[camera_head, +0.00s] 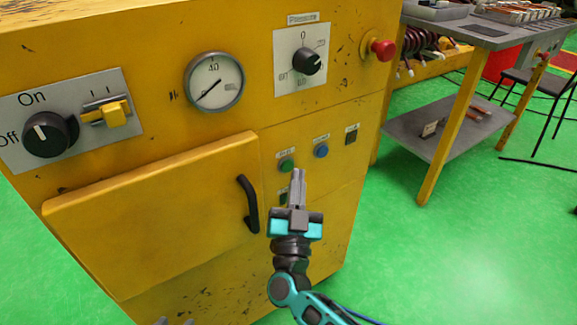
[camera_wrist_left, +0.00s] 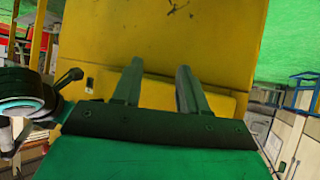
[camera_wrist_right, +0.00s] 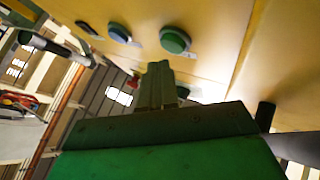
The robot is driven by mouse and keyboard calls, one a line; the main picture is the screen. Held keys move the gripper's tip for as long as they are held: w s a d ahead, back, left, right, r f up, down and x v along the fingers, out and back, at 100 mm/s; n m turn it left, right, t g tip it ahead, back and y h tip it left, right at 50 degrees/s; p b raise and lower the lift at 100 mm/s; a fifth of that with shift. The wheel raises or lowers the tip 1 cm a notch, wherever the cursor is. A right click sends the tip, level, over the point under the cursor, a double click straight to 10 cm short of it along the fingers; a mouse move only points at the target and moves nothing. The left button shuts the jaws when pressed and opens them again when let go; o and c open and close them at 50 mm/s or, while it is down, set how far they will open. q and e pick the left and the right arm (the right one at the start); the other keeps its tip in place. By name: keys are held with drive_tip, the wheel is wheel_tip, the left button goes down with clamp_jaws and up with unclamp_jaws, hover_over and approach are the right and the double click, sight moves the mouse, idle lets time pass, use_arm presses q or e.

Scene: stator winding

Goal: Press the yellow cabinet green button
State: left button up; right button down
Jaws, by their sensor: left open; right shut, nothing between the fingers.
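The yellow cabinet (camera_head: 160,190) fills the left and middle of the head view. Its green button (camera_head: 286,164) is on the front, right of the door handle, with a blue button (camera_head: 321,150) to its right. In the right wrist view the green button (camera_wrist_right: 175,40) shows just above the fingertips, the blue button (camera_wrist_right: 118,32) to its left. My right gripper (camera_head: 298,172) is shut and empty, its tips just below and right of the green button; contact cannot be told. My left gripper (camera_wrist_left: 160,72) is open and empty, facing a yellow surface in the left wrist view.
A black door handle (camera_head: 248,204) is left of my right gripper. A red knob (camera_head: 383,50), a dial and a gauge (camera_head: 214,82) are higher on the cabinet. A grey-topped table (camera_head: 480,30) stands at the right. The green floor in front is clear.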

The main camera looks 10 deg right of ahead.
drive_tip(key=shift+w, duration=0.15)
drive_tip(key=shift+w+a, duration=0.2)
drive_tip(key=shift+w, duration=0.05)
drive_tip(key=shift+w+a, duration=0.1)
drive_tip(key=shift+w, duration=0.25)
idle(0.8)
drive_tip(key=shift+s, duration=0.1)
drive_tip(key=shift+s+d+p, duration=0.25)
drive_tip(key=shift+s+p, duration=0.1)
drive_tip(key=shift+s, duration=0.35)
